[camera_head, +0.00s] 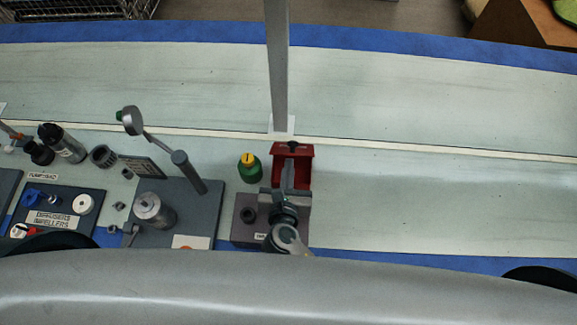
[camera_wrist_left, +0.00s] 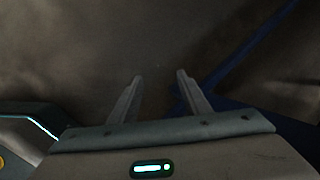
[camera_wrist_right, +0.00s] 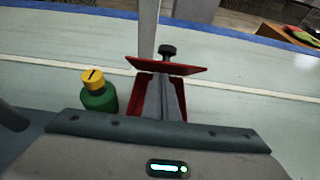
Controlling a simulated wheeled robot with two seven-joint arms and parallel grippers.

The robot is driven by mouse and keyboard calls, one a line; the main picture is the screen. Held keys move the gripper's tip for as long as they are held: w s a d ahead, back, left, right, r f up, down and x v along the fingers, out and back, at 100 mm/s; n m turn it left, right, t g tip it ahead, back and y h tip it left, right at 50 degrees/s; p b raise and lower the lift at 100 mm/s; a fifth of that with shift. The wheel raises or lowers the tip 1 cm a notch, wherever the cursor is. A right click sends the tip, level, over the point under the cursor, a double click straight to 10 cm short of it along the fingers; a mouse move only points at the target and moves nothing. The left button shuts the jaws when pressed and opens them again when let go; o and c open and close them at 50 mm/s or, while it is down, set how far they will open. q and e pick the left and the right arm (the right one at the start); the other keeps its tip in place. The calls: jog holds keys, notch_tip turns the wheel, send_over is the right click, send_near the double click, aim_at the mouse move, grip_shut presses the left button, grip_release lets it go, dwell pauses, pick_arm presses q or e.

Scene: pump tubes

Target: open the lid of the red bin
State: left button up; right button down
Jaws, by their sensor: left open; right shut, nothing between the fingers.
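The red bin (camera_head: 306,172) stands at the middle of the bench in the head view; it also shows ahead in the right wrist view (camera_wrist_right: 138,98). Its red lid (camera_wrist_right: 145,63) has a black knob (camera_wrist_right: 168,50) and looks tilted, with its near edge above the bin's walls. My right gripper (camera_head: 288,172) is shut and empty, its fingers reaching over the bin to the lid's near edge; they also show in the right wrist view (camera_wrist_right: 162,80). Whether they touch the lid I cannot tell. My left gripper (camera_wrist_left: 160,76) is open and empty, below a dim blurred background.
A green bottle with a yellow cap (camera_head: 249,168) stands close left of the bin. A grey upright post (camera_head: 278,70) rises behind it. A fixture with a tilted lever (camera_head: 155,140) and several parts lie further left. The bench right of the bin is clear.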

pick_arm(q)
jog(key=w+d+f+n+h, duration=0.1)
jog(key=w+d+f+h, duration=0.1)
jog(key=d, duration=1.4)
jog(key=w+d+f+n+t+h, duration=0.1)
jog(key=w+d+f, duration=0.3)
jog(key=d, duration=1.3)
jog(key=shift+w+f+n+h, duration=0.2)
jog(key=shift+w+n+h, duration=0.35)
jog(key=shift+h, duration=0.25)
jog(key=shift+s+r, duration=0.15)
